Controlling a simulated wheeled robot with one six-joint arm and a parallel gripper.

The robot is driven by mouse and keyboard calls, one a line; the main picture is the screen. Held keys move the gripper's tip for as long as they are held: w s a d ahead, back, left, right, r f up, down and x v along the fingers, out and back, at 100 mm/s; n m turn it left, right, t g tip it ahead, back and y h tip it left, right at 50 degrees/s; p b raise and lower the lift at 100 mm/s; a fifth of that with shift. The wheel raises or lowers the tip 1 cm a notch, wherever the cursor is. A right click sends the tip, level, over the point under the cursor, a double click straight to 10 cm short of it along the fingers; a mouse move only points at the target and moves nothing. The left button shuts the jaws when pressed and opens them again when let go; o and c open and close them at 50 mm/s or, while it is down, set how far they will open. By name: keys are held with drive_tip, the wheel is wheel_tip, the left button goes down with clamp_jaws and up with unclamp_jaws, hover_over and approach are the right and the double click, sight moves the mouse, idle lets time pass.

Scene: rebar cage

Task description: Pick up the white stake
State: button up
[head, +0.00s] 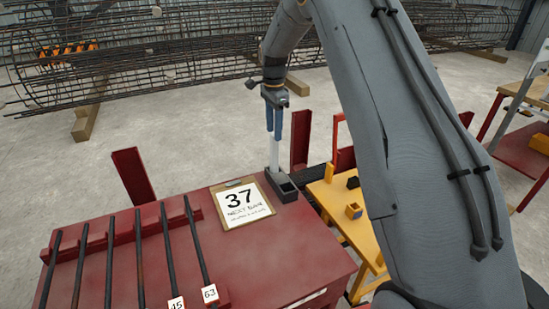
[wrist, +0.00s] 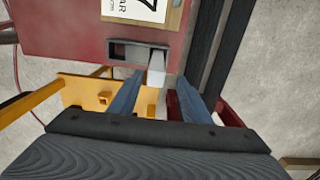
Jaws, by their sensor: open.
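The white stake (head: 274,155) stands upright at a dark grey holder (head: 285,189) on the far right corner of the red table. My gripper (head: 274,134) is above it, pointing down, with its blue fingers open. In the wrist view the white stake (wrist: 156,70) shows between the two fingertips of my gripper (wrist: 161,80), with a gap on each side. I cannot tell whether its top is between the fingers or just below them. The grey holder (wrist: 124,52) also shows there, with an open slot. The stake's lower end is hidden.
The red table (head: 245,255) carries a clipboard card reading 37 (head: 242,202) and several dark bars (head: 170,255). Red posts (head: 300,140) stand near the holder. A yellow table (head: 345,215) with small blocks is to the right. A rebar cage (head: 160,50) lies behind.

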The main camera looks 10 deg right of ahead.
sight(274, 143)
drive_tip(key=f+p, duration=0.1)
drive_tip(key=f, duration=0.1)
drive_tip(key=f+p, duration=0.1)
drive_tip(key=s+f+p, duration=0.1)
drive_tip(key=f, duration=0.1)
drive_tip(key=shift+f, duration=0.3)
drive_tip(key=shift+w+f, duration=0.15)
drive_tip(key=shift+f, duration=0.25)
clamp_jaws()
idle(0.9)
